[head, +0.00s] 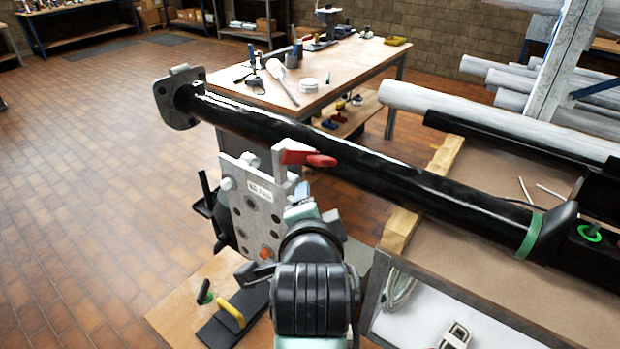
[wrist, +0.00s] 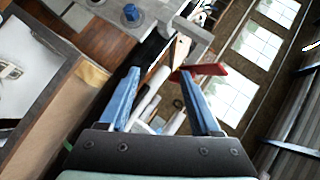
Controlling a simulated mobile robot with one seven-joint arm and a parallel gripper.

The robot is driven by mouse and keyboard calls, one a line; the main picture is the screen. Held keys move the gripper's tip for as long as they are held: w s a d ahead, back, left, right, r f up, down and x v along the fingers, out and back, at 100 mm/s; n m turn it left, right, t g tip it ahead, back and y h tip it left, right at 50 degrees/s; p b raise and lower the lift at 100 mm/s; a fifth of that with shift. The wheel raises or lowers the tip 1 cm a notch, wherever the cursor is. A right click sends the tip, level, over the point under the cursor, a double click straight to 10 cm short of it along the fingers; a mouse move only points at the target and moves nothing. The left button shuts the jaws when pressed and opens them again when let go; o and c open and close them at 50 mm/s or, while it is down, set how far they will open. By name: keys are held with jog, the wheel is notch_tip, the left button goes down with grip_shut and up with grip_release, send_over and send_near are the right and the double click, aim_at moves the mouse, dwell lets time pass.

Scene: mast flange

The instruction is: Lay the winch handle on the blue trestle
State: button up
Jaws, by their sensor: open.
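My gripper (wrist: 158,74) is open, its two blue fingers spread with nothing between the tips. In the head view my wrist mostly hides it, below the black mast tube. A red lever (head: 308,157) sits at the top of the metal plate, in front of the tube. It also shows in the wrist view (wrist: 200,70), by the right fingertip; I cannot tell whether they touch. I cannot tell whether this lever is the winch handle. No blue trestle can be clearly made out in either view.
The black tube (head: 360,170) with its end flange (head: 180,97) crosses above the plate (head: 252,205). A wooden bench (head: 340,62) holds tools behind. A yellow-handled black tool (head: 232,314) lies on a low board at lower left. Tiled floor at left is clear.

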notch_tip(320, 180, up, 18)
jog(key=s+n+t, duration=0.1)
jog(key=n+t, duration=0.4)
jog(key=t, duration=0.1)
jog(key=s+r+n+t+p, duration=0.1)
jog(key=s+r+n+t, duration=0.3)
jog(key=s+r, duration=0.3)
jog(key=s+r+n+t, duration=0.4)
jog(key=s+r, duration=0.3)
jog(key=r, duration=0.8)
jog(key=shift+s+r+n+p, duration=0.15)
jog(key=shift+r+n+p, duration=0.05)
jog(key=shift+n+p, duration=0.2)
jog(key=shift+a, duration=0.1)
